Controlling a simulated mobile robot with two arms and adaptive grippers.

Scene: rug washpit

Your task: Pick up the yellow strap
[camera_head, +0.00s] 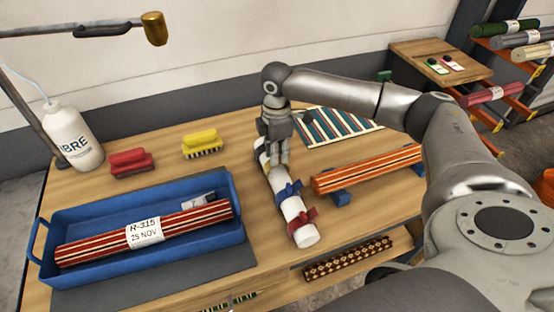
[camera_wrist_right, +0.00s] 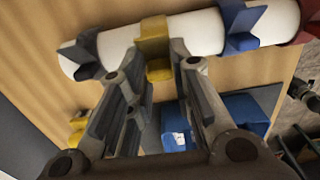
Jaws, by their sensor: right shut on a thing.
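The yellow strap (camera_wrist_right: 154,38) is wrapped around a white roll (camera_wrist_right: 203,32), with a short yellow end toward my fingers. My right gripper (camera_wrist_right: 148,62) is shut on the yellow strap, its fingertips on either side of it. In the head view the right gripper (camera_head: 275,160) is above the far part of the white roll (camera_head: 295,209) and mostly hides the yellow strap. A blue strap (camera_head: 288,190) and a red strap (camera_head: 303,217) are around the nearer part of the roll. A dark strap (camera_wrist_right: 84,55) is near its other end. My left gripper is not in view.
A blue tray (camera_head: 236,224) with a striped rolled rug stands left of the roll. An orange striped roll (camera_head: 370,168) lies on blue supports to the right. A striped mat (camera_head: 320,130) is behind. Red (camera_head: 131,163) and yellow (camera_head: 202,144) brushes and a white bottle (camera_head: 74,140) stand back left.

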